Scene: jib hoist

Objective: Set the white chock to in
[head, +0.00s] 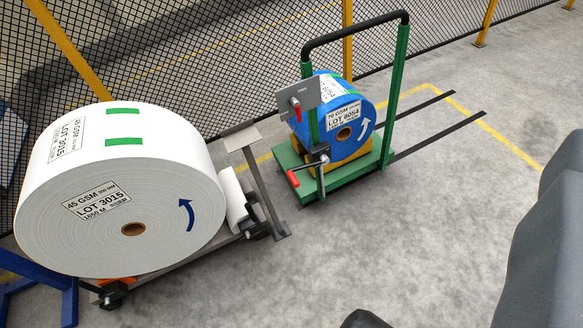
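The white chock (234,199) appears to be the pale white block standing on the low metal cradle, just right of the big white roll (150,205). A narrow gap seems to show between it and the roll. A dark bracket or knob sits at its lower end. The roll rests on its side on the cradle (190,262), with an orange piece (117,282) partly hidden under its left end. Smooth grey and black parts, seemingly mine, cut into the right and bottom edges. No fingertips show clearly, and nothing of mine touches the chock.
A green trolley (348,178) with a blue roll (333,118) and red-handled levers stands beyond the cradle to the right. A mesh fence (200,50) with yellow posts runs behind. A blue stand (65,292) is at lower left. Concrete floor is open in the centre foreground.

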